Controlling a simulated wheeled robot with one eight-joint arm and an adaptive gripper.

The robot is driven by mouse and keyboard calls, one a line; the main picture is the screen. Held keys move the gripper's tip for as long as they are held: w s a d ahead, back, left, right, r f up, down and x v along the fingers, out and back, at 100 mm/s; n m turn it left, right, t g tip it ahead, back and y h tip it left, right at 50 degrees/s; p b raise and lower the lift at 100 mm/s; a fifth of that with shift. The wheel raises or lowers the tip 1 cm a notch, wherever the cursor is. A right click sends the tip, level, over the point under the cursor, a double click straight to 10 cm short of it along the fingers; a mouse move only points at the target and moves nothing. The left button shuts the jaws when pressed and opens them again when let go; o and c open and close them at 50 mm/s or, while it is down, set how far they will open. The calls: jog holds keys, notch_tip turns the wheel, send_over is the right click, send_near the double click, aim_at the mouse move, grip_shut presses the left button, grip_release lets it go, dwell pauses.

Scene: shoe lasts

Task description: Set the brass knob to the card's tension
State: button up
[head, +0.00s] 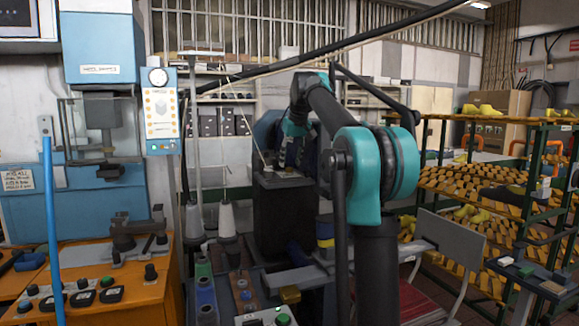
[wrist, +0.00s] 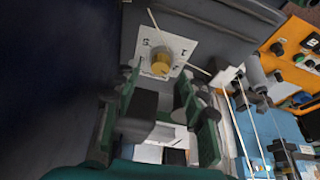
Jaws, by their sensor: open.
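The brass knob (wrist: 161,62) shows in the wrist view on a pale plate (wrist: 183,47) with dark marks around it. The marks are too small and turned to read surely. My gripper (wrist: 158,84) is open, with its two fingers apart and the knob in the gap beyond the tips, apparently not touched. In the head view a pale plate (head: 283,176) lies on top of a dark machine housing (head: 280,215), below my gripper; the knob is not clear there.
Thin rods or threads (wrist: 246,125) run close to the plate. White thread cones (head: 227,217) stand left of the dark housing. An orange bench (head: 120,290) with buttons is at the front left. Racks of yellow shoe lasts (head: 470,185) stand at the right.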

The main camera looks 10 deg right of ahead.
aim_at(289, 171)
jog(key=shift+x, duration=1.3)
jog(key=shift+c, duration=0.4)
grip_shut()
